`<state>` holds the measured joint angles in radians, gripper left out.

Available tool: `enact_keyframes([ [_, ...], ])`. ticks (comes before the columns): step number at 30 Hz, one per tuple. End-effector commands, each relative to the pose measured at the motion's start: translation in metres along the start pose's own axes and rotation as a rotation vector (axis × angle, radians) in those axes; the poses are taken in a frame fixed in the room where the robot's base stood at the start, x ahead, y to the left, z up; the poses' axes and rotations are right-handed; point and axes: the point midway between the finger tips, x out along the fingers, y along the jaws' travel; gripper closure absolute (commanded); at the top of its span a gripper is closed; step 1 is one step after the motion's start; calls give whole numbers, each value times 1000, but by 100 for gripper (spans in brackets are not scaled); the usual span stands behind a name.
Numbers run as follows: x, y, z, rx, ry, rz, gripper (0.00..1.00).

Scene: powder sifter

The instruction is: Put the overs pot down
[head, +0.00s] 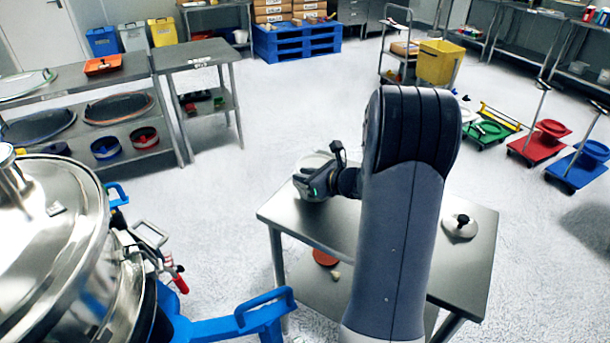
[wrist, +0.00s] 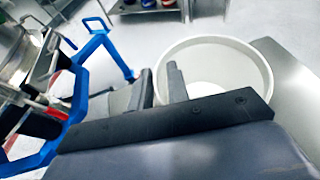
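The overs pot is a white, round, open-topped pot (wrist: 245,58), large in the wrist view. It looks empty and roughly upright. My gripper (wrist: 160,88) has one finger inside the pot and one outside, with the near left part of the wall between them. It looks shut on that wall. In the head view my gripper (head: 318,186) is over the far left corner of the steel table (head: 292,220), and part of the white pot (head: 312,162) shows behind it. The pot's base is hidden, so I cannot tell whether it touches the tabletop.
A white lid with a black knob (head: 460,224) lies on the table's right side. The steel sifter (head: 60,240) and its blue frame (head: 225,318) stand at left. The tabletop between my arm and the lid looks clear. A red disc (head: 325,257) lies on the lower shelf.

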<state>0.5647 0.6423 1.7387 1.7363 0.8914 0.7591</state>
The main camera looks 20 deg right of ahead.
Motion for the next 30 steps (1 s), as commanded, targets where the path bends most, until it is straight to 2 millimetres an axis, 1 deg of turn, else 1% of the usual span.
enact_keyframes([
  [1, 0, 0, 0, 1, 1, 0, 79],
  [6, 0, 0, 0, 1, 1, 0, 66],
  [12, 0, 0, 0, 1, 1, 0, 66],
  [16, -2, 0, 4, 1, 1, 0, 66],
  [20, -23, -2, 2, 0, 0, -5, 66],
  [27, -77, -2, 2, -1, 0, -5, 66],
  [30, -96, -1, 2, 1, 1, -5, 66],
])
